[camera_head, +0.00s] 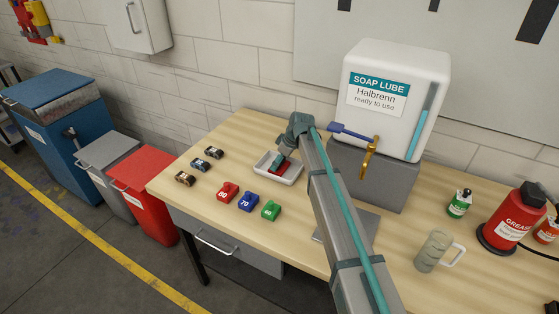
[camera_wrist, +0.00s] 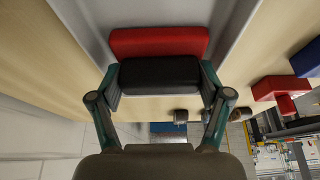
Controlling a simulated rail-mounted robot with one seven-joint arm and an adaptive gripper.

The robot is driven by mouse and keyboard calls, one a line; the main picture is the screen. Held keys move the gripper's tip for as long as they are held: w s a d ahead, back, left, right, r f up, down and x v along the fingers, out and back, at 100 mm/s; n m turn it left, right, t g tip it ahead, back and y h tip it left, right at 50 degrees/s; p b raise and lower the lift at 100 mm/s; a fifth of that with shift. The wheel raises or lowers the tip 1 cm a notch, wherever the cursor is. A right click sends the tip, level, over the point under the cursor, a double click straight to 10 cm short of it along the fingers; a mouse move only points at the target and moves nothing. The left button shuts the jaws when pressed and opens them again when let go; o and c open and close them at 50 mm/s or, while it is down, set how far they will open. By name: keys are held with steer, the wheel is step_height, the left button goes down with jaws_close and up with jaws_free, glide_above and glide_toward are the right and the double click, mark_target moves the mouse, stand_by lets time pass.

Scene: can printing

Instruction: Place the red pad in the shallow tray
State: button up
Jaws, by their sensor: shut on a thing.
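The shallow tray (camera_head: 296,178) is white and sits on the wooden table, left of the lube dispenser. My gripper (camera_head: 283,160) reaches down into it and is shut on the red pad (camera_head: 276,170). The pad is inside the tray's outline, partly hidden by my gripper. In the wrist view, the red pad (camera_wrist: 160,42) shows beyond a black block between my gripper's fingers (camera_wrist: 158,85), with the pale tray (camera_wrist: 75,18) around it. I cannot tell whether the pad touches the tray floor.
The white soap lube dispenser (camera_head: 395,100) with a brass tap (camera_head: 370,158) stands to the right. A mug (camera_head: 434,251) is further right.

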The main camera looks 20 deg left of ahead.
mark_target(284, 167)
steer(key=o, duration=1.2)
steer(key=shift+f, duration=0.1)
steer(key=shift+b+v, duration=0.75)
steer(key=shift+v, duration=2.2)
steer(key=shift+a, duration=0.1)
